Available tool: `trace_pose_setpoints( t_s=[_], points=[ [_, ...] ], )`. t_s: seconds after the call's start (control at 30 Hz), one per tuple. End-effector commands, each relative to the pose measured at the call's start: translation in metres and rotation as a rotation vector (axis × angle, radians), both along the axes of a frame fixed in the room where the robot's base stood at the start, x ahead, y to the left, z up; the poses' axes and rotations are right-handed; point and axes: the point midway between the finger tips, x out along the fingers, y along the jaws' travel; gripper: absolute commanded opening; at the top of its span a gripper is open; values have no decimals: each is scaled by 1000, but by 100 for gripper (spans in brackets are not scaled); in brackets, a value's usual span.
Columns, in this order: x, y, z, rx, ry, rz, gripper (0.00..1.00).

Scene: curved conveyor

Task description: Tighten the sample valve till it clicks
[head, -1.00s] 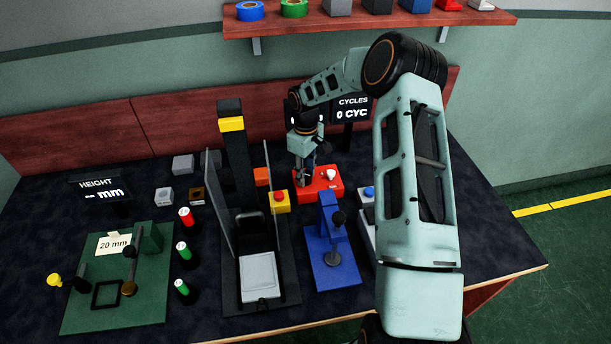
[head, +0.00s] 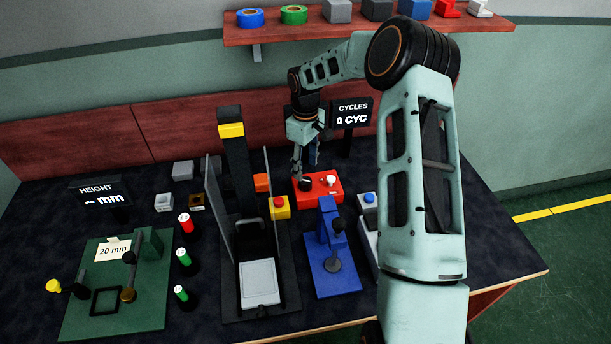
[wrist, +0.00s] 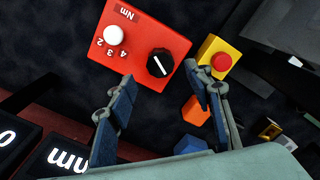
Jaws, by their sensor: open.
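A red box (head: 330,185) on the table carries a black knob (head: 305,184) and a white knob (head: 326,181). In the wrist view the box (wrist: 143,32) shows the print "Nm" and the numbers 2, 3 and 4 beside the white knob (wrist: 114,35). The black knob (wrist: 160,63) there has a white pointer line. No label names the valve. My gripper (head: 305,167) is open and empty above the black knob. In the wrist view the knob appears between my gripper's fingertips (wrist: 158,74), apart from both.
A yellow box with a red button (head: 279,206) and an orange block (head: 262,182) stand left of the red box. A blue press (head: 332,265) stands in front. A tall black frame with clear side panels (head: 232,165) is at left. The "0 CYC" display (head: 352,114) stands behind.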

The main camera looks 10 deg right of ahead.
Motion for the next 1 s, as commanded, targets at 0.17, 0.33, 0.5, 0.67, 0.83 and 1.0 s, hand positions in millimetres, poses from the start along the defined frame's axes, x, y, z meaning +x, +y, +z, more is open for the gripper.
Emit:
trace_pose_setpoints(
  t_s=[0.17, 0.33, 0.5, 0.67, 0.83, 1.0],
  points=[
    [1, 0, 36, -1, -4, 0, 47],
    [0, 0, 53, 1, -1, 1, 47],
    [0, 0, 57, 1, 1, 1, 47],
    [0, 0, 56, 0, 0, 1, 47],
    [0, 0, 56, 0, 0, 1, 47],
    [0, 0, 56, 0, 0, 1, 47]
  ],
)
